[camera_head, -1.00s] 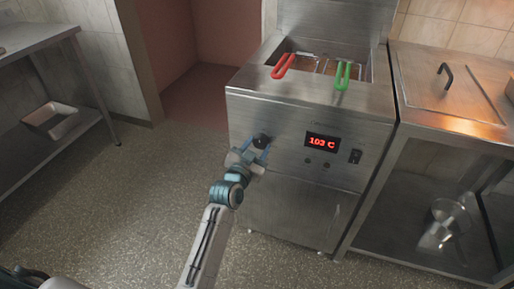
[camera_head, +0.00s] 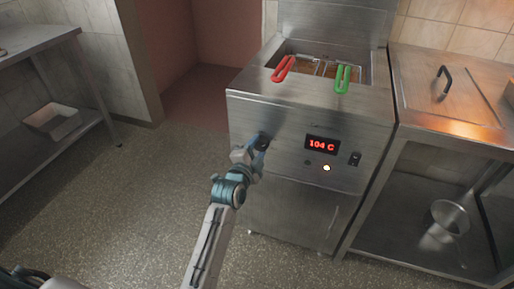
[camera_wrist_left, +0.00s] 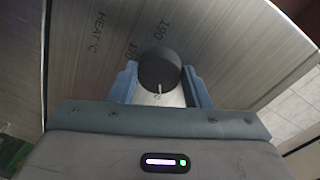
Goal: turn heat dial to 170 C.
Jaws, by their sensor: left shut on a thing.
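The heat dial (camera_wrist_left: 158,68) is a round black knob on the fryer's steel front, with a pale pointer line on its lower edge in the left wrist view. The printed marks "190" (camera_wrist_left: 168,33) and "170" (camera_wrist_left: 131,52) and the words "HEAT °C" (camera_wrist_left: 97,32) show beside it. My left gripper (camera_wrist_left: 161,78) is shut on the dial, with a blue finger at either side. In the head view my left gripper (camera_head: 258,146) largely covers the dial. The red display (camera_head: 322,144) reads 104 C. My right gripper is out of view.
The fryer (camera_head: 300,205) has a red-handled basket (camera_head: 283,69) and a green-handled basket (camera_head: 343,79) on top. A lit lamp (camera_head: 326,168) and a switch (camera_head: 355,159) sit below the display. A steel counter (camera_head: 415,115) stands at right. Floor at left is open.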

